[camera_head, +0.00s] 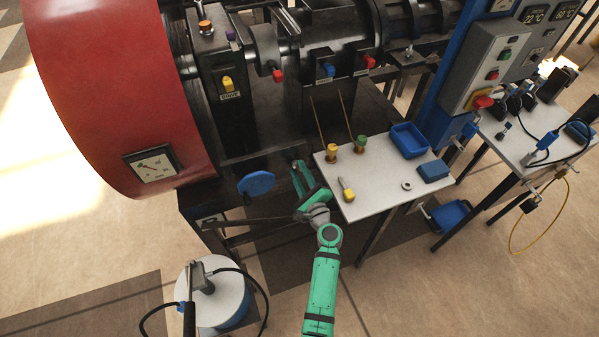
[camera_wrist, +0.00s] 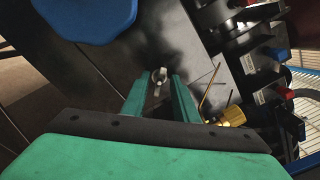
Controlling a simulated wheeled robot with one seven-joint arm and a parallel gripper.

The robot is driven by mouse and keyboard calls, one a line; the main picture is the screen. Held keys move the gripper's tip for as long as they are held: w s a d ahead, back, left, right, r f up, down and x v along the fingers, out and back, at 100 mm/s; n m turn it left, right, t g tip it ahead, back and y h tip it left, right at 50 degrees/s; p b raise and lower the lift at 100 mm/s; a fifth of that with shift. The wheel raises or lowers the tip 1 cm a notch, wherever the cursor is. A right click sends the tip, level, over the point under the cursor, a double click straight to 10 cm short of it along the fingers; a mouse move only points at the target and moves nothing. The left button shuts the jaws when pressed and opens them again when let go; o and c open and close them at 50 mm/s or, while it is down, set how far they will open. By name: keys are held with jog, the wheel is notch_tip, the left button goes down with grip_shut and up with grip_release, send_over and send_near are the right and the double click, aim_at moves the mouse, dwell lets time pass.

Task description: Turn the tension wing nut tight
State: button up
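The wing nut (camera_wrist: 159,76) shows in the wrist view as a small pale metal piece with a wing pointing down, against a dark machine face. My gripper (camera_wrist: 160,84) is open, with one green finger to the left of the nut and one to the right. A gap shows on both sides, and the nut appears between or just beyond the fingertips; the depth is hard to tell. In the head view my gripper (camera_head: 302,174) is by the dark press frame, left of the white table. I cannot make out the nut there.
A blue knob (camera_head: 256,184) is close left of my gripper; it also shows in the wrist view (camera_wrist: 85,14). The white table (camera_head: 385,190) holds brushes in pots, a screwdriver-like tool (camera_head: 347,190), a ring nut (camera_head: 406,186) and a blue tray (camera_head: 409,141). A large red drum (camera_head: 110,80) stands left.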

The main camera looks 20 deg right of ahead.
jog(key=shift+s, duration=0.1)
jog(key=s, duration=1)
jog(key=shift+s+d, duration=0.2)
jog(key=shift+s, duration=0.1)
jog(key=s+a+f+n+g+h, duration=0.15)
jog(key=s+a+f+n, duration=0.35)
jog(key=s, duration=0.5)
jog(key=s+a+f+n+g+h, duration=0.1)
jog(key=s+a+f+n+g, duration=0.15)
jog(key=s+a+n, duration=0.55)
jog(key=s+a+r+n+y, duration=0.1)
jog(key=s+a+r+n, duration=0.2)
jog(key=s+r+n, duration=0.3)
jog(key=s+a+r+n+t+y, duration=0.1)
jog(key=s+a+r+n, duration=0.3)
jog(key=s+r+n, duration=0.3)
jog(key=s+r, duration=0.3)
jog(key=shift+s, duration=0.2)
